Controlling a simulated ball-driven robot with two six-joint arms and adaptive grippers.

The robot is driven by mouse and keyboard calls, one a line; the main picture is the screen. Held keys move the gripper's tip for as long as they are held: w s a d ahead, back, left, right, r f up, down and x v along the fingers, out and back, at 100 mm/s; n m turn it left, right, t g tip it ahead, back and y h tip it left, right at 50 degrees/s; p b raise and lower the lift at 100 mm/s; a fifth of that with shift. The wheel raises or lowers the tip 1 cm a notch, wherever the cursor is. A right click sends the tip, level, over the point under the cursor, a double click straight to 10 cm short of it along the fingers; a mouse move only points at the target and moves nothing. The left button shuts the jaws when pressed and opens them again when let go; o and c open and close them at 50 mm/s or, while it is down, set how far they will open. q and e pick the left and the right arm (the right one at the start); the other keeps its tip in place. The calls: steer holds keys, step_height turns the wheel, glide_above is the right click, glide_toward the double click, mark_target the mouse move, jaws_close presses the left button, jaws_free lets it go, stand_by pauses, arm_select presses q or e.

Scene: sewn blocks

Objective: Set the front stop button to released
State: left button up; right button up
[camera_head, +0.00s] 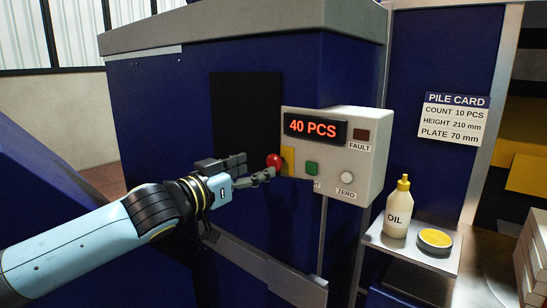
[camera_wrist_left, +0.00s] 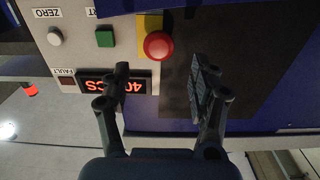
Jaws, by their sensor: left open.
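The front stop button is a red mushroom button (camera_head: 274,161) on a yellow backing plate (camera_head: 288,160) at the left side of the control box. It also shows in the left wrist view (camera_wrist_left: 158,46), head toward the camera. Whether it is pressed in or popped out I cannot tell. My left gripper (camera_head: 262,168) is open, its fingertips close to the button in the head view. In the left wrist view the two fingers (camera_wrist_left: 160,76) are spread apart, with the button beyond and between their tips, nothing held. My right gripper is out of view.
The grey control box (camera_head: 365,150) carries a "40 PCS" display (camera_head: 315,128), a green button (camera_head: 312,167), a white ZERO knob (camera_head: 347,177) and a dark FAULT lamp (camera_head: 361,135). An oil bottle (camera_head: 397,215) and a yellow-topped tin (camera_head: 434,240) stand on a shelf at right.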

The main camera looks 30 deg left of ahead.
mark_target(272, 162)
arm_select(q)
steer(key=w, duration=0.2)
steer(key=w+b, duration=0.1)
steer(key=w, duration=0.1)
steer(key=w+b, duration=0.1)
steer(key=w, duration=0.1)
steer(key=shift+w+d+f, duration=0.15)
steer(key=shift+d+f, duration=0.05)
steer(key=shift+d, duration=0.1)
steer(key=shift+w+d, duration=0.1)
steer(key=shift+w, duration=0.3)
steer(key=shift+r, duration=0.1)
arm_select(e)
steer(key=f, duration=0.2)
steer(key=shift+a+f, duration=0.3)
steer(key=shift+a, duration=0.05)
